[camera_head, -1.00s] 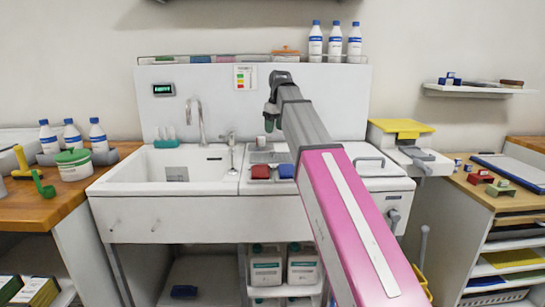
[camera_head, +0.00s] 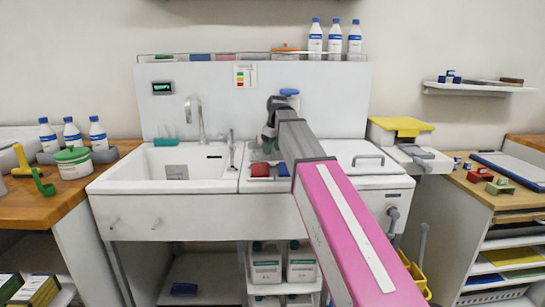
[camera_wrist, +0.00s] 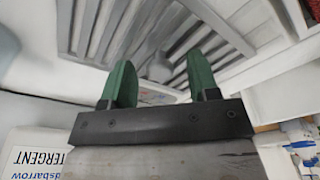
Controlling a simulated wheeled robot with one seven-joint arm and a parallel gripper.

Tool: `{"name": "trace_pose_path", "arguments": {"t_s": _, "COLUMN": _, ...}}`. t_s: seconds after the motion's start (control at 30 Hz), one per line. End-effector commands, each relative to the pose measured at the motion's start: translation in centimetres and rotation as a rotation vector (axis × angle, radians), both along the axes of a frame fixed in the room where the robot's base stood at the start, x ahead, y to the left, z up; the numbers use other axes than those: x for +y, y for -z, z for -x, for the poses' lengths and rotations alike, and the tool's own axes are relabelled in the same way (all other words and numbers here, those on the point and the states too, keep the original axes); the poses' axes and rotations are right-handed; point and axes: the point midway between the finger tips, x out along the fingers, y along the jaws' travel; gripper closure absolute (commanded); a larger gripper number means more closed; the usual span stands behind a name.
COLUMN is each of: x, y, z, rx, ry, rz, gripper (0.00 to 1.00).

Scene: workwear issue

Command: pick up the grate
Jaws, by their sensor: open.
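A grey slatted grate (camera_wrist: 150,25) fills the upper middle of the wrist view, with its bars running at a slant. In the head view a grey patch beside the sink, mostly behind my gripper, may be the grate, but I cannot make out its bars there. My gripper (camera_wrist: 162,78) is open, its two green fingers apart and pointing at the grate, with nothing held between them. In the head view my gripper (camera_head: 268,146) is low over the counter to the right of the sink. I cannot tell whether the fingertips touch the grate.
A red block (camera_head: 260,170) and a partly hidden blue block (camera_head: 283,170) lie at the counter's front. The white sink (camera_head: 180,165) with its tall tap (camera_head: 202,120) is to the left. A lid with a handle (camera_head: 366,159) is to the right. Bottles (camera_head: 334,42) stand above.

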Motion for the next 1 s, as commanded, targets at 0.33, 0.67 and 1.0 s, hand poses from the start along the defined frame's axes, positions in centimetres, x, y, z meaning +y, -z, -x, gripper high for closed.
{"name": "trace_pose_path", "arguments": {"t_s": 0.33, "x": 0.0, "y": -0.1, "z": 0.0, "rx": 0.000, "ry": 0.000, "rz": 0.000, "gripper": 1.00}}
{"name": "trace_pose_path", "arguments": {"t_s": 0.67, "x": 0.0, "y": -0.3, "z": 0.0, "rx": -0.001, "ry": 0.000, "rz": -0.001, "gripper": 1.00}}
{"name": "trace_pose_path", "arguments": {"t_s": 1.0, "x": 0.0, "y": -4.0, "z": -0.2, "rx": -0.004, "ry": 0.000, "rz": -0.001, "gripper": 1.00}}
